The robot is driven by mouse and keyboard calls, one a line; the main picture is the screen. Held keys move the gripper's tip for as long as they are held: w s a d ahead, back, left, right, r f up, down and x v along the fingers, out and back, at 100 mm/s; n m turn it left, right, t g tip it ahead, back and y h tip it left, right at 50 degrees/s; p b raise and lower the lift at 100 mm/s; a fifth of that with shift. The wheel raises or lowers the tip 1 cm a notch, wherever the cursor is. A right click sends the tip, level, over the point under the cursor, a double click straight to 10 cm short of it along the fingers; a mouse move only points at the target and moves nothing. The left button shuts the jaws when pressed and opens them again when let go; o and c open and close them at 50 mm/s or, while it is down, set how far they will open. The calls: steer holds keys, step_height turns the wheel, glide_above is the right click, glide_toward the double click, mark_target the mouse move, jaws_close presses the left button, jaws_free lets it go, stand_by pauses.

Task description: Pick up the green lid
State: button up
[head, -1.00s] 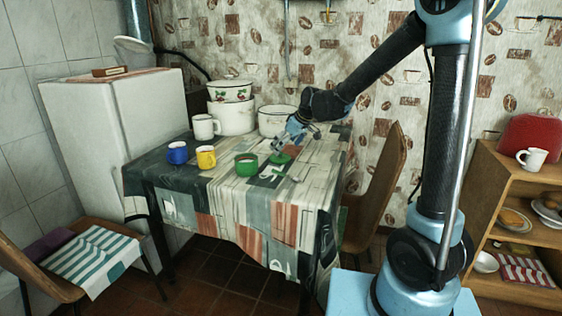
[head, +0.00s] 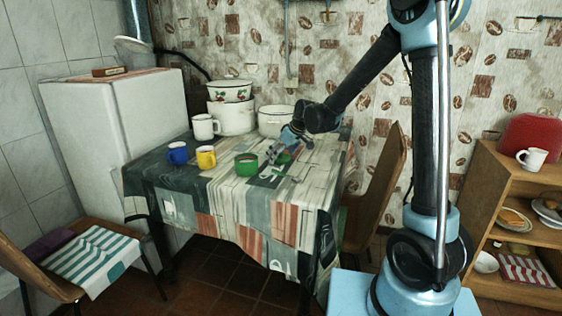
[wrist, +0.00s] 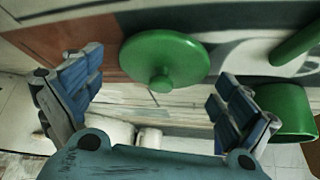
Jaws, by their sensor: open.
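The green lid (head: 284,158) lies on the cloth-covered table, just right of the green mug (head: 246,165), and is partly hidden by my gripper (head: 278,156). In the wrist view the lid (wrist: 165,55) is a round green disc with a knob in its middle. My gripper (wrist: 155,82) is open and empty there. Its two blue-padded fingers stand apart, one on each side of the knob, and neither visibly touches the lid. The green mug (wrist: 283,112) shows beyond the right finger.
A yellow mug (head: 206,157) and a blue mug (head: 177,152) stand left on the table (head: 250,205). White enamel pots (head: 236,118) and a white mug (head: 205,127) stand at the back. A wooden chair (head: 387,175) is at the table's right.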

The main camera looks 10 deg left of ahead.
steer(key=c, duration=1.1)
steer(key=shift+r, duration=0.1)
